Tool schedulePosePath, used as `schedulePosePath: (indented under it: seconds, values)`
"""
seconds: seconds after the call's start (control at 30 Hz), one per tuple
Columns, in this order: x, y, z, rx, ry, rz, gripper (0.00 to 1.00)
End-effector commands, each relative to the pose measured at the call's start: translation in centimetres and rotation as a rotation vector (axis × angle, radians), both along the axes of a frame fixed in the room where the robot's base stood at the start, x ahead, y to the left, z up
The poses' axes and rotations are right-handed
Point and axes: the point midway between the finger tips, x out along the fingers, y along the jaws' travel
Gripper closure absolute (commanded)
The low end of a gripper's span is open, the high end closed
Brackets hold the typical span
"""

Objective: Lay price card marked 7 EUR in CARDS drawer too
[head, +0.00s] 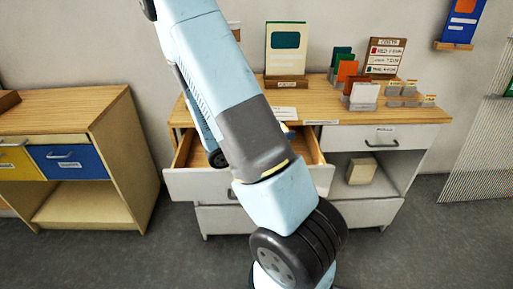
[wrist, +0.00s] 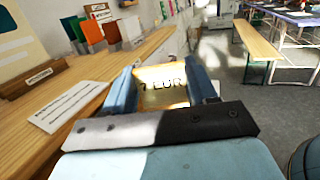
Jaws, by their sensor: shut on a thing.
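The price card (wrist: 163,92) shows "7 EUR" in dark letters on a pale yellow face in the wrist view. My gripper (wrist: 161,74) is shut on it, with one blue finger at each side. An open drawer (head: 196,184) with a pale front and wooden inside is pulled out of the left part of the counter in the head view. My arm covers much of this drawer, and I cannot read any label on it. The card is hidden in the head view, so I cannot tell whether it is over the drawer.
The wooden counter top (head: 348,110) carries a framed sign (head: 286,48), coloured cards (head: 345,68) in holders and a small menu board (head: 385,57). A shut drawer (head: 388,140) is at the right. A cabinet (head: 85,108) stands apart at the left. A bench (wrist: 256,45) shows in the wrist view.

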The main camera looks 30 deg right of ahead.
Motion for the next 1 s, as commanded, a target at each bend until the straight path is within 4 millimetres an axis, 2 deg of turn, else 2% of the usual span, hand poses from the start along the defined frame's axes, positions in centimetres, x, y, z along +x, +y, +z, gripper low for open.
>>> schedulePosePath:
  seconds: [0.47, 0.8, 1.0]
  values:
    - [5.2, -7.8, -4.0, -0.002, 0.000, -0.030, 0.76]
    - [7.5, -10.5, -8.4, -0.001, 0.001, -0.029, 0.76]
    - [8.0, -11.0, -9.3, -0.001, 0.001, -0.028, 0.76]
